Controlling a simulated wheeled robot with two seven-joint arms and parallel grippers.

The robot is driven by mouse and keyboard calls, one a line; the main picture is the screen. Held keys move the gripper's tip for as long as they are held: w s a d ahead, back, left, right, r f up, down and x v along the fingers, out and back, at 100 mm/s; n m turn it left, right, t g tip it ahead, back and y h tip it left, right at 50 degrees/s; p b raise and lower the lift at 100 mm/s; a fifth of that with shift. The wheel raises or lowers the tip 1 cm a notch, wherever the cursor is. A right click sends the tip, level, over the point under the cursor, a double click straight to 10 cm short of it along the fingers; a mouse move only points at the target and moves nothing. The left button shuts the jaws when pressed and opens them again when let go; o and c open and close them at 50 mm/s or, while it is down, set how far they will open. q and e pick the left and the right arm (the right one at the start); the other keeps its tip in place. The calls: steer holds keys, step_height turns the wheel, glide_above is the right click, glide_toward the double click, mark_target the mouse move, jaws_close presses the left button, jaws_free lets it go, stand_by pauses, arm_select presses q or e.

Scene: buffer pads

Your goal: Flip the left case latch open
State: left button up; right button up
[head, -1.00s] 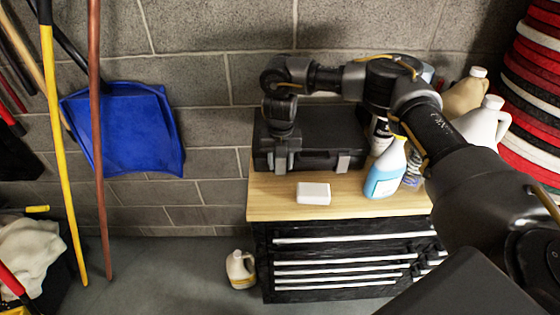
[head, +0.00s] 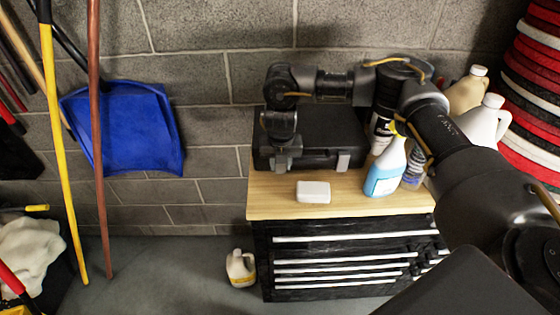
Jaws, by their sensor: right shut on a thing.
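A black case (head: 325,132) stands closed on the wooden top of the cabinet, against the block wall. Its right latch (head: 343,161) is a grey tab on the front face. My right gripper (head: 282,165) points down at the front left of the case, where the left latch sits. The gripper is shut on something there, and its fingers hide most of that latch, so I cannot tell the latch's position. My left gripper is not in view.
A white block (head: 313,192) lies on the wooden top (head: 270,203) in front of the case. A blue spray bottle (head: 384,172) and other bottles stand right of the case. Jugs (head: 486,122) and stacked red, white and black pads (head: 535,95) are farther right.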

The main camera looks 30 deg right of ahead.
mark_target(280, 173)
steer(key=shift+s+a+f+t+h+p, duration=0.15)
steer(key=shift+s+t+h+p, duration=0.2)
steer(key=shift+t, duration=0.25)
steer(key=shift+s+a+t+h+p, duration=0.15)
steer(key=shift+s+t+h+p, duration=0.1)
steer(key=shift+s+t+p, duration=0.25)
steer(key=t+p, duration=0.1)
steer(key=p, duration=0.2)
steer(key=f+t+h+p, duration=0.1)
steer(key=t+p, duration=0.1)
steer(key=p, duration=0.2)
steer(key=s+t+h+p, duration=0.1)
steer(key=t+p, duration=0.1)
steer(key=p, duration=0.2)
steer(key=shift+s+a+f, duration=0.1)
steer(key=shift+a+f, duration=0.1)
steer(key=shift+a, duration=0.2)
steer(key=shift+s+a+f+t, duration=0.1)
steer(key=shift+a+f+t, duration=0.05)
steer(key=shift+f+t, duration=0.2)
steer(key=shift+s+a+f+t+h, duration=0.15)
steer(key=shift+f+t+h, duration=0.2)
steer(key=shift+f, duration=0.1)
steer(key=shift+t, duration=0.3)
steer(key=shift+r+h, duration=0.15)
steer(key=shift+h, duration=0.1)
steer(key=shift+w+d, duration=0.2)
steer(key=o, duration=0.7)
